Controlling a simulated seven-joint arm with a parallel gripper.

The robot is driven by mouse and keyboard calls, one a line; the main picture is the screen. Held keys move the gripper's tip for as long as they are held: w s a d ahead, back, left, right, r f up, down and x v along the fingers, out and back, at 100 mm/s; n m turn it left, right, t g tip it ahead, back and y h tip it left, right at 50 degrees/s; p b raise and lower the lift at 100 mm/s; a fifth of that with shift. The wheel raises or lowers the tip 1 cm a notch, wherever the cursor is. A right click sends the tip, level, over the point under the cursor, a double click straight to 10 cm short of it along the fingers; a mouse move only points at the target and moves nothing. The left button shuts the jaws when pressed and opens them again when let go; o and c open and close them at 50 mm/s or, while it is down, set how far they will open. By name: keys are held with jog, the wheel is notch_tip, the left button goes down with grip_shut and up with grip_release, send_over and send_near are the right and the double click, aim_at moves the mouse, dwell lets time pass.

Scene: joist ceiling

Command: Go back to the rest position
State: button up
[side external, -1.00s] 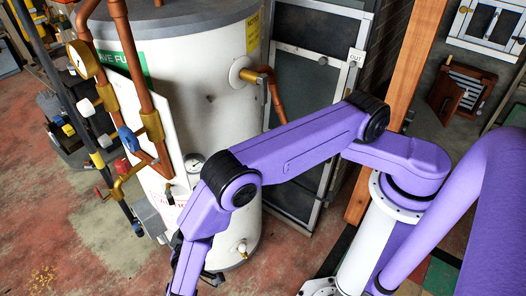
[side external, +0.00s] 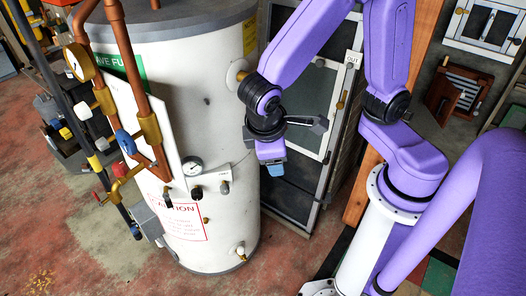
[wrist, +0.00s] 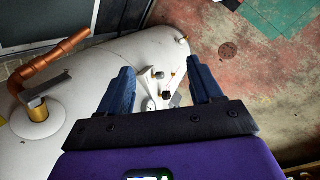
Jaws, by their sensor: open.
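My gripper (side external: 272,168) hangs from my raised purple arm in front of the upper right part of the white tank (side external: 215,110), pointing down in the side external view. In the wrist view, my gripper (wrist: 162,84) has its two dark blue fingers spread apart. Nothing is held between them; small fittings on the tank (wrist: 85,75) show in the gap, farther away. In the side external view the fingers are small and partly hidden by the wrist.
Copper pipes (side external: 130,60), a pressure gauge (side external: 192,166) and a blue valve handle (side external: 126,142) are on the tank's left side. A wooden post (side external: 411,60) and a glazed door (side external: 305,95) stand behind my arm.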

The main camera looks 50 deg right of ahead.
jog(key=s+d+r+n+g+y, duration=0.1)
jog(key=s+d+r+n+y, duration=0.2)
jog(key=s+d, duration=0.4)
jog(key=shift+s+d+n+y, duration=0.3)
jog(key=shift+s+n+y, duration=0.4)
jog(key=shift+s+y, duration=0.35)
dwell(1.4)
